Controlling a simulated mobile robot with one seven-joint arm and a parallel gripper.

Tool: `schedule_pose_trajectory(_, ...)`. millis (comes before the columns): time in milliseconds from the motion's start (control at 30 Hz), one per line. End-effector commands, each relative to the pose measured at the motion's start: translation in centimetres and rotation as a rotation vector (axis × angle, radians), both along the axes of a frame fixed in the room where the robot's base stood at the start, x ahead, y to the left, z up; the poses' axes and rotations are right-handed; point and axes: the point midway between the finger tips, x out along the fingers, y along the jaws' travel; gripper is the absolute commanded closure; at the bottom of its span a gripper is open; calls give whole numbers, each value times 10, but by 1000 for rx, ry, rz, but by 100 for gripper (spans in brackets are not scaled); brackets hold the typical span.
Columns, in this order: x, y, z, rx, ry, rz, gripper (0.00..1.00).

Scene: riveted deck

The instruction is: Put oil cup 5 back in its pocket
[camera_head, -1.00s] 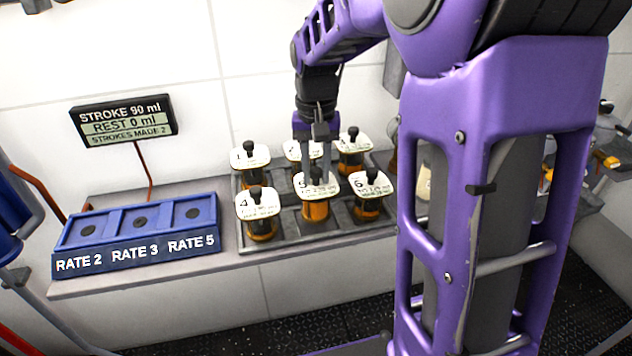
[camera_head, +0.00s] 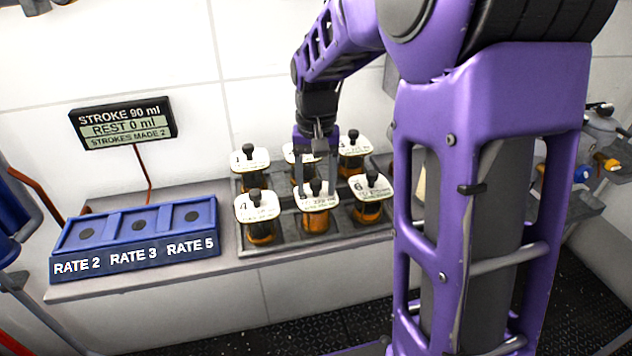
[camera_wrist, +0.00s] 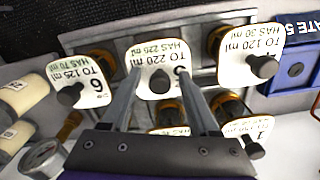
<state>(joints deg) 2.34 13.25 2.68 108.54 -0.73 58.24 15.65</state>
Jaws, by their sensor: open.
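Oil cup 5 (camera_head: 316,222), amber with a white label plate and black knob, stands upright in the front middle pocket of the grey rack (camera_head: 245,248). Its plate looks level with those of its neighbours. In the wrist view its label (camera_wrist: 158,52) reads "TO 220 ml, HAS 220 ml". My gripper (camera_head: 316,180) is open above the cup. In the wrist view the two fingers (camera_wrist: 159,74) stand on either side of the knob (camera_wrist: 160,83), with gaps. The pocket's bottom is hidden.
Cup 4 (camera_head: 260,232) and cup 6 (camera_head: 368,212) flank cup 5 closely. More cups stand in the back row. A blue three-well block (camera_head: 138,250) marked RATE 2, 3, 5 sits left. A display (camera_head: 123,122) reads STROKE 90 ml, REST 0 ml, STROKES MADE 2.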

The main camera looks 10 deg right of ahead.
Motion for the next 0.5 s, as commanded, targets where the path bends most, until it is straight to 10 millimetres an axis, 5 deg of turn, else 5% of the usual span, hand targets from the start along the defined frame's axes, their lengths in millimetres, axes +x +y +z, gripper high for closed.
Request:
schedule_pose_trajectory(167, 1, 0, 13, 0, -3, 0, 39)
schedule_pose_trajectory(500, 1, 0, 84, 0, -5, 0, 39)
